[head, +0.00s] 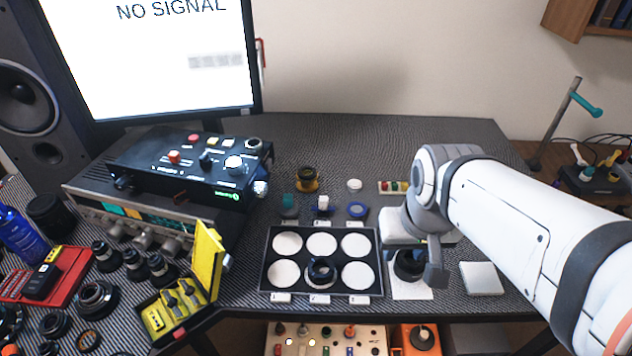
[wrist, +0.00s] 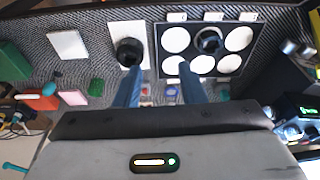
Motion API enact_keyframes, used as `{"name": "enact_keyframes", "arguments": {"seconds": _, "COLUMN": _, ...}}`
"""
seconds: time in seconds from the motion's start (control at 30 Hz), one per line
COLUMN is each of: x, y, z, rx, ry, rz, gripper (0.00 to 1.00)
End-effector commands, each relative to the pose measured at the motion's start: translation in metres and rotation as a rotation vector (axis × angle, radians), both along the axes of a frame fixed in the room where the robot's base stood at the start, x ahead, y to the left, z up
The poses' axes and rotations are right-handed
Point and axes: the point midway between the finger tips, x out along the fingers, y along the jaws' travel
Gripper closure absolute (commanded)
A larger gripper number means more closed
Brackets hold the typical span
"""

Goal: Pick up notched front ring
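A black lens body (head: 408,265) stands on a white mat (head: 411,291), partly hidden by my gripper in the head view; it also shows in the wrist view (wrist: 130,52). A black ring-shaped part (head: 321,270) sits on the lower middle white circle of a black tray (head: 268,238); it shows in the wrist view too (wrist: 208,41). I cannot tell which of them carries the notched front ring; no notches are clear. My gripper (wrist: 160,68) is open and empty, its two fingers wide apart. In the head view it hangs over the mat area, beside the lens body.
A white block (head: 482,278) lies right of the mat. Small parts, including a blue ring (head: 356,210) and a brass-and-black piece (head: 307,179), stand behind the tray. A yellow case (head: 207,262), loose lenses and a control box (head: 185,165) crowd the left.

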Motion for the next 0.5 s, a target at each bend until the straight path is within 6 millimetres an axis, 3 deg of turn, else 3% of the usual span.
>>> {"name": "enact_keyframes", "arguments": {"seconds": 0.13, "x": 0.000, "y": 0.000, "z": 0.000, "rx": 0.000, "ry": 0.001, "rz": 0.000, "gripper": 0.64}}
{"name": "enact_keyframes", "arguments": {"seconds": 0.37, "x": 0.014, "y": 0.009, "z": -0.014, "rx": 0.010, "ry": 0.027, "rz": -0.014, "gripper": 0.46}}
{"name": "enact_keyframes", "arguments": {"seconds": 0.4, "x": 0.021, "y": 0.026, "z": -0.022, "rx": 0.014, "ry": 0.039, "rz": -0.027, "gripper": 0.42}}
{"name": "enact_keyframes", "arguments": {"seconds": 0.5, "x": 0.044, "y": 0.047, "z": -0.046, "rx": 0.025, "ry": 0.079, "rz": -0.056, "gripper": 0.34}}
